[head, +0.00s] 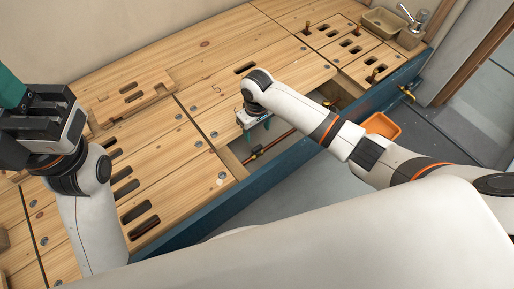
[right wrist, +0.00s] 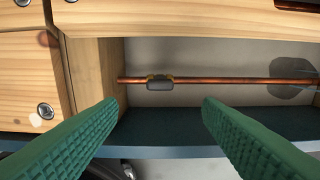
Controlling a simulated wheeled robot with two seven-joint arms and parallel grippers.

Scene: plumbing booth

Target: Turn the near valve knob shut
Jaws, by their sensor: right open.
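A valve with a dark knob and brass-coloured ends sits on a copper pipe (right wrist: 220,82), inside an opening in the wooden bench. My right gripper (head: 258,128) is open above the opening. Its green fingers spread either side of the knob in the right wrist view, with nothing between them. My left gripper (head: 36,125) is raised over the bench at the left; its fingertips are not clear.
The slotted wooden bench (head: 190,88) surrounds the opening, with a blue front rail (head: 290,160). An orange bin (head: 382,125) is below and beyond the rail, partly behind my right arm.

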